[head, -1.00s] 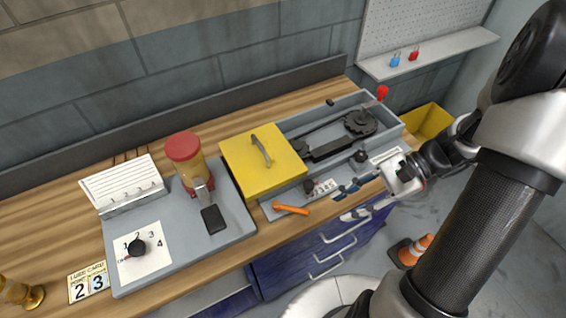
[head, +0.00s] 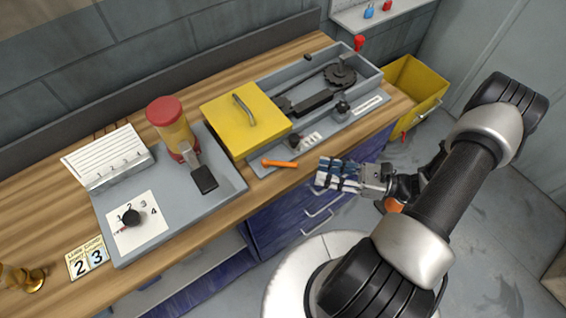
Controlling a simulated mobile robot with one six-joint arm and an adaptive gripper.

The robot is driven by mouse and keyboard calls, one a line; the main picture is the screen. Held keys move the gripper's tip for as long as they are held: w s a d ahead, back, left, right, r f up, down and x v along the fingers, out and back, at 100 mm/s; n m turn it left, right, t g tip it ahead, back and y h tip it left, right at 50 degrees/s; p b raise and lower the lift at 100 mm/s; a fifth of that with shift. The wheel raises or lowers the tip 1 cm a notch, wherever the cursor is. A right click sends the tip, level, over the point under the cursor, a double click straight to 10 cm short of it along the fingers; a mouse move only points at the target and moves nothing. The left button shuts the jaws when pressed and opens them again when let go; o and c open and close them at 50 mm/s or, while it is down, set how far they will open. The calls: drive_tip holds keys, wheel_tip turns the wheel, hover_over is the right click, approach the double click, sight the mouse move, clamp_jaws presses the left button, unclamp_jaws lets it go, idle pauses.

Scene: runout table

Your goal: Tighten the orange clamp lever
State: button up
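The orange clamp lever (head: 280,163) lies at the front edge of the grey machine base, just in front of the yellow cover. It points right, roughly along the bench front. My gripper (head: 322,173) is to the right of the lever's free end, apart from it, over the front of the bench and drawers. Its fingers point left toward the lever. They look spread apart with nothing between them. The lever's pivot is small and hard to make out.
The yellow cover (head: 243,122) with its handle stands behind the lever. A black knob (head: 295,141) sits near the lever, and another black knob (head: 342,107) farther right. A red-topped jar (head: 170,126) stands left. A yellow bin (head: 413,88) is beyond the bench's right end.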

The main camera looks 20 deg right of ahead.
sight(269, 161)
drive_tip(key=b+x, duration=0.1)
drive_tip(key=x, duration=1.1)
drive_tip(key=shift+w+a, duration=0.1)
drive_tip(key=shift+a, duration=0.1)
drive_tip(key=shift+c, duration=0.6)
clamp_jaws()
